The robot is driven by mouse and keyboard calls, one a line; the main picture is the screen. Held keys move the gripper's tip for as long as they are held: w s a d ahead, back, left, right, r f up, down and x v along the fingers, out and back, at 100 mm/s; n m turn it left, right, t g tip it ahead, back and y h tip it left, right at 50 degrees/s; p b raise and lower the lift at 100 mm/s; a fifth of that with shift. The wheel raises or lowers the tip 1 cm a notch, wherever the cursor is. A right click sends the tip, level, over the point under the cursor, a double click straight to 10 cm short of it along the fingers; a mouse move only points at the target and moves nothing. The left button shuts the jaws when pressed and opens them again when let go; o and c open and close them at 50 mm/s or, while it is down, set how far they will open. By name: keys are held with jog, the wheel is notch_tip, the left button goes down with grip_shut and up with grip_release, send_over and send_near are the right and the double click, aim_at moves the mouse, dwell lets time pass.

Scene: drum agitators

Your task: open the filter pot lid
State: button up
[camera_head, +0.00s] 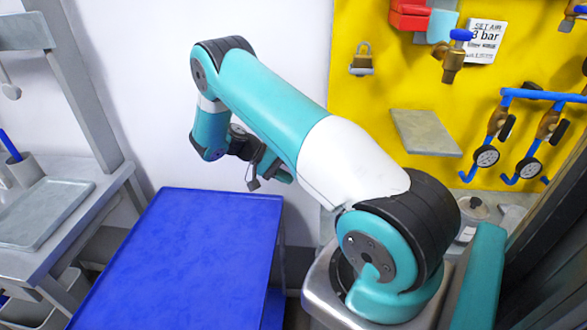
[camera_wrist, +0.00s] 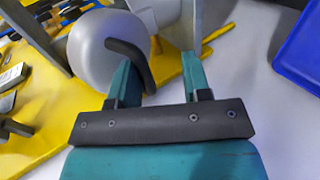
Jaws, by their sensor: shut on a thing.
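In the wrist view, a smooth grey rounded lid (camera_wrist: 92,50) fills the upper left, with a black bent handle (camera_wrist: 128,55) across its right side. Whether the lid is raised from the pot is hard to tell, as the pot below is mostly hidden. In the head view, my gripper (camera_head: 268,172) hangs beyond the blue tabletop, partly behind my arm. My arm hides the lid there.
A blue cart top (camera_head: 185,255) stands clear at the front. A grey bench with a tray (camera_head: 45,212) is at the left. A yellow panel (camera_head: 400,85) carries valves, gauges (camera_head: 487,156) and a padlock (camera_head: 362,60). A small lidded grey vessel (camera_head: 472,210) stands at the right.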

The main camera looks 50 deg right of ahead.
jog(key=shift+s+a+f, duration=0.15)
jog(key=shift+s+a, duration=0.05)
jog(key=shift+a, duration=0.1)
jog(key=shift+w, duration=0.1)
jog(key=p+v, duration=0.6)
jog(key=v, duration=0.1)
jog(key=shift+w+d+r+p, duration=0.2)
jog(key=shift+r+p, duration=0.2)
jog(key=shift+w+f, duration=0.1)
dwell(0.6)
